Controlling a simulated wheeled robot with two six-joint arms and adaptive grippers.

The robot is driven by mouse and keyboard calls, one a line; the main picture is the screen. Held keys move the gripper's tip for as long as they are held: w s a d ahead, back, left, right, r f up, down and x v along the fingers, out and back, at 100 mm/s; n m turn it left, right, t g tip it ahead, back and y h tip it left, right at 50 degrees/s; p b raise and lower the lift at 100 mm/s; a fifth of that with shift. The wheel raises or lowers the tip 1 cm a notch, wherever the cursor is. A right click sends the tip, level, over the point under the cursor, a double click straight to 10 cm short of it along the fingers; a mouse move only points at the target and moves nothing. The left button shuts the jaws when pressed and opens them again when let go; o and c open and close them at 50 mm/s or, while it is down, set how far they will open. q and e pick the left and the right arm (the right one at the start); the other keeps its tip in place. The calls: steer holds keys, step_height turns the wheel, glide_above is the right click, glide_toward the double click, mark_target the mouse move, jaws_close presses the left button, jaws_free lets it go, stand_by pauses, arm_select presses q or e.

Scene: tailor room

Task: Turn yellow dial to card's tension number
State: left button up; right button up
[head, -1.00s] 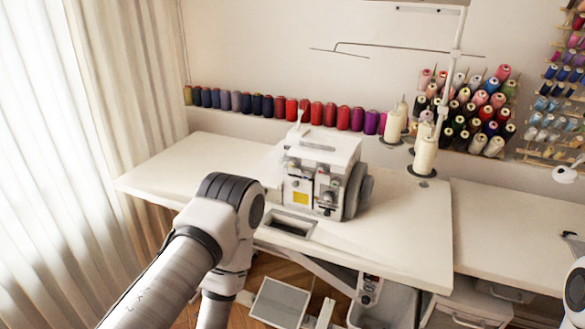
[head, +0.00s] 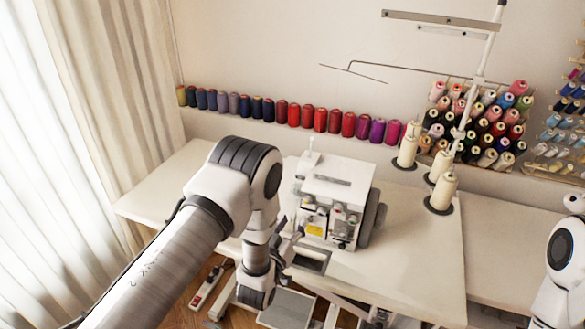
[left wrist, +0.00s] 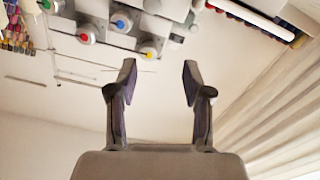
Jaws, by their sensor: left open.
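The white sewing machine (head: 335,190) stands on the table with its front toward me. In the left wrist view, the yellow dial (left wrist: 149,50) is a pale round knob with a yellow centre, beyond my fingertips. My left gripper (left wrist: 158,72) is open and empty, apart from the dials. In the head view it is in front of the machine, small and partly hidden by my arm. A small yellow patch (head: 316,229) shows on the machine's front; I cannot tell whether it is the card, and no number is readable.
The white table (head: 410,270) has free room right of the machine. Cream thread cones (head: 442,192) on a stand are behind it at right. A row of spools (head: 307,117) lines the wall, and a curtain (head: 115,90) hangs at left.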

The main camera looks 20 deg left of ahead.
mark_target(306, 203)
arm_select(q)
steer(key=w, duration=0.2)
steer(key=w+r+p, duration=0.1)
steer(key=w, duration=0.1)
steer(key=w+d, duration=0.1)
steer(key=w, duration=0.1)
steer(key=shift+r+p, duration=0.2)
steer(key=shift+p, duration=0.2)
steer(key=shift+w, duration=0.3)
steer(key=shift+s+d+r, duration=0.2)
steer(key=shift+d, duration=0.1)
steer(key=shift+w+a+f, duration=0.15)
jaws_close()
arm_select(e)
steer(key=r, duration=0.2)
steer(key=s+d+r, duration=0.1)
